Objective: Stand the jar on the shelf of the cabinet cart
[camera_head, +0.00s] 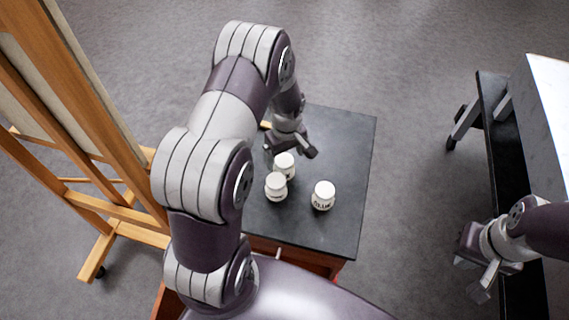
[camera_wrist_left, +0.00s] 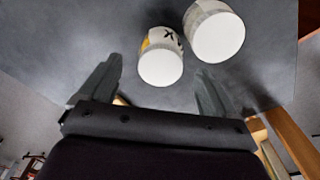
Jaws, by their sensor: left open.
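Three white jars stand on the dark top of a wooden-sided cabinet (camera_head: 345,135): a rear jar (camera_head: 284,160), a front-left jar (camera_head: 276,187) and a right jar (camera_head: 323,193) with dark lettering. My left gripper (camera_head: 290,152) is open, just behind the rear jar. In the left wrist view, a jar with a yellow mark and dark letters (camera_wrist_left: 160,66) appears between and beyond the fingers of the open left gripper (camera_wrist_left: 157,66); another jar (camera_wrist_left: 216,35) is beside it. My right gripper (camera_head: 480,285) is at lower right; its jaw state is unclear. No shelf is clearly visible.
A wooden easel (camera_head: 100,205) stands close on the left. A dark-framed table (camera_head: 495,140) with a pale top is on the right. Grey floor (camera_head: 420,190) lies open between it and the cabinet. The cabinet top's right side is clear.

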